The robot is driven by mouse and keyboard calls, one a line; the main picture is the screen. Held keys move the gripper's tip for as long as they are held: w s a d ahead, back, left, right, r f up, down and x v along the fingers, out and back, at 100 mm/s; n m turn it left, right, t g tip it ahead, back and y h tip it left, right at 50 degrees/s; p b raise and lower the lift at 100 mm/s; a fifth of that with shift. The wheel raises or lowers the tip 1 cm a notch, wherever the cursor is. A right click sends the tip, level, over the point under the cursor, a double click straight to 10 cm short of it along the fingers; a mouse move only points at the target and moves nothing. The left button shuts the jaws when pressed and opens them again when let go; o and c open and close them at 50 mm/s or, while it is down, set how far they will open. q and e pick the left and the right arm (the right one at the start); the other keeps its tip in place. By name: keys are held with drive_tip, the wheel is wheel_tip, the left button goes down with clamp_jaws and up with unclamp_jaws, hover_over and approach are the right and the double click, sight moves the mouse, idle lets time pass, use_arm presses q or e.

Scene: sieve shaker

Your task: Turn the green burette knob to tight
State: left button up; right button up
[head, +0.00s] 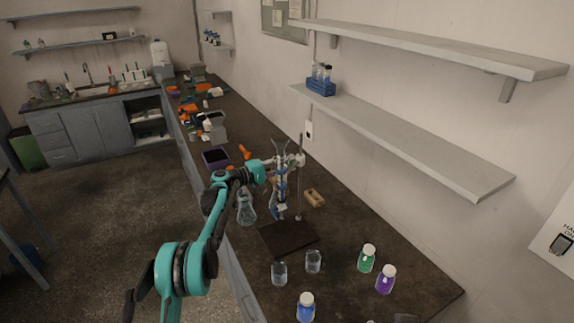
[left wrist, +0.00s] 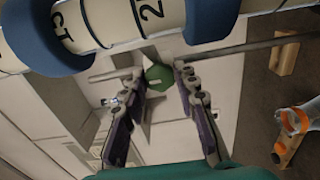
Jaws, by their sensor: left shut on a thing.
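The green knob (left wrist: 159,77) shows in the left wrist view between the fingertips of my left gripper (left wrist: 161,72). That gripper is shut on it, with a finger on each side. In the head view my left gripper (head: 281,163) is at the upper part of the burette stand (head: 300,175), and the knob cannot be made out there. The burette's white marked tube with blue bands (left wrist: 110,22) crosses the top of the left wrist view. My right gripper is in neither view.
The stand's dark base (head: 288,238) lies on the dark bench. A flask (head: 246,208) stands left of it, two beakers (head: 279,273) in front. Green (head: 367,258), purple (head: 385,280) and blue (head: 306,308) bottles stand nearer. A wall shelf (head: 410,145) is at the right.

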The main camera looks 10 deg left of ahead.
use_arm(q)
drive_tip(key=m, duration=0.4)
drive_tip(key=shift+b, duration=0.3)
drive_tip(key=o, duration=1.1)
drive_tip(key=shift+o, duration=0.2)
drive_tip(key=v, duration=1.2)
